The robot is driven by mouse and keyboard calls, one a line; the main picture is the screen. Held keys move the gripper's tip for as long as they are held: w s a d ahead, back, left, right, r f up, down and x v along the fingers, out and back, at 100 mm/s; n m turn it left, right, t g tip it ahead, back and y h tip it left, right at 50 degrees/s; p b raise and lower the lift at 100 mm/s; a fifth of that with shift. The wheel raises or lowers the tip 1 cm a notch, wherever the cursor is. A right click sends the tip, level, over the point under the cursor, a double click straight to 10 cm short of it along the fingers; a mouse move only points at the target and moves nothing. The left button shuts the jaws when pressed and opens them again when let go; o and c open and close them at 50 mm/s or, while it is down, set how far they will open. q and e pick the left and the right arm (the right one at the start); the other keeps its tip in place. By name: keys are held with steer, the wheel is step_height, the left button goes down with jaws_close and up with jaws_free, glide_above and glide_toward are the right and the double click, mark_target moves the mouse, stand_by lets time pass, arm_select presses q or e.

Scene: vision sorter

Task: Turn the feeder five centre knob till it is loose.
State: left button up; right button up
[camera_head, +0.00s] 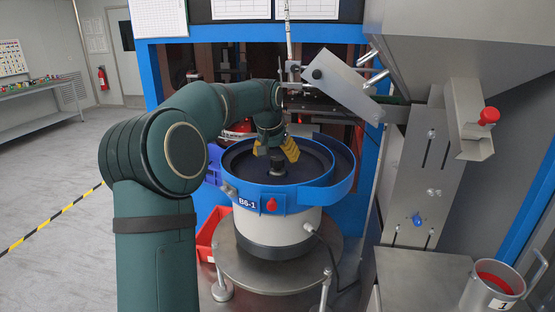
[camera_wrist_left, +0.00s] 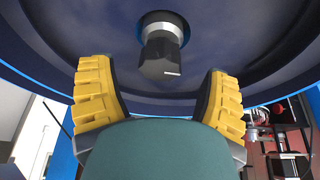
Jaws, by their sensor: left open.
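The feeder (camera_head: 275,205) is a round blue bowl on a white base, labelled B6-1, standing on a round metal table. Its centre knob (camera_head: 277,165) is a dark knob rising from the middle of the bowl. My left gripper (camera_head: 276,150) has yellow fingers and is just above the knob, inside the bowl rim. In the left wrist view the centre knob (camera_wrist_left: 162,52) shows as a black faceted piece, beyond and between the open yellow fingers (camera_wrist_left: 160,95). The fingers are apart from it. My right gripper is not in view.
A grey metal chute (camera_head: 345,82) hangs above the bowl at the right. A hopper (camera_head: 460,45) and a panel with a blue knob (camera_head: 417,219) stand further right. A metal cup (camera_head: 492,286) sits on the right surface. A red bin (camera_head: 212,232) is left of the feeder.

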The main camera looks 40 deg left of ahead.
arm_select(q)
steer(key=v, duration=1)
steer(key=shift+f, duration=0.1)
